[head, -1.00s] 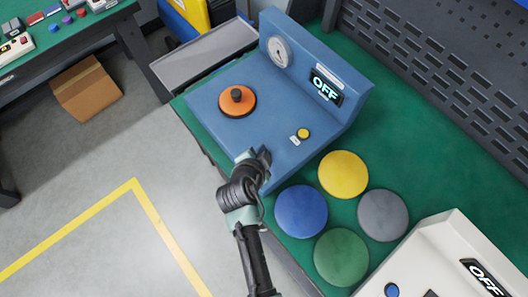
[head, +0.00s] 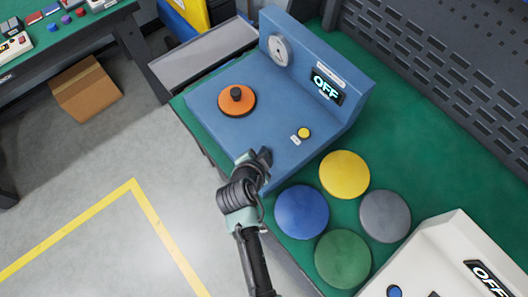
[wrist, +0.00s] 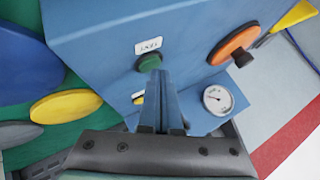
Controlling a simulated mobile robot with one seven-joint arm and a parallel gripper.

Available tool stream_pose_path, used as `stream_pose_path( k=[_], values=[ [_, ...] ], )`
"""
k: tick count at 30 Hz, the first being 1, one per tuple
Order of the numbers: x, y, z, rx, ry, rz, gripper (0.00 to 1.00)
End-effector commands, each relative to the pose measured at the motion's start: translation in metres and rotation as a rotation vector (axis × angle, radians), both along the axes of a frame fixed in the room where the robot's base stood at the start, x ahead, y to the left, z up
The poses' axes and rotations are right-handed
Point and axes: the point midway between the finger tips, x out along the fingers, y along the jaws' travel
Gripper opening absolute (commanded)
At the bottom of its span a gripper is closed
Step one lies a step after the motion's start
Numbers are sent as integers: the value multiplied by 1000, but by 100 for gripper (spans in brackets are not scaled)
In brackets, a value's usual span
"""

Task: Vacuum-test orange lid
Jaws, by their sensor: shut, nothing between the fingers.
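The orange lid (head: 231,107) with a dark knob lies flat on the blue tester (head: 225,134), left of its middle. The lid also shows in the wrist view (wrist: 236,40). The tester's display (head: 326,87) reads OFF. My gripper (head: 263,158) is shut and empty over the tester's near edge. In the wrist view my gripper's fingertips (wrist: 160,75) are at the lower right of a green button (wrist: 148,62) under a white label; I cannot tell whether they touch it. A yellow button (head: 304,133) sits farther back; a round gauge (head: 279,51) is on the upright panel.
Yellow (head: 344,173), blue (head: 301,212), grey (head: 384,215) and green (head: 342,258) discs lie on the green bench mat right of the tester. A white device (head: 450,250) stands at the lower right. A perforated panel (head: 440,60) backs the bench.

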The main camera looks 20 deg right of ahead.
Motion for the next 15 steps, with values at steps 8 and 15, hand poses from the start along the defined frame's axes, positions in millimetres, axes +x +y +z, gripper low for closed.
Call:
stream_pose_path(
  k=[8, 15],
  values=[
    [0, 0, -4, 0, 0, 0, 0],
    [0, 0, -6, 0, 0, 0, 0]
  ],
)
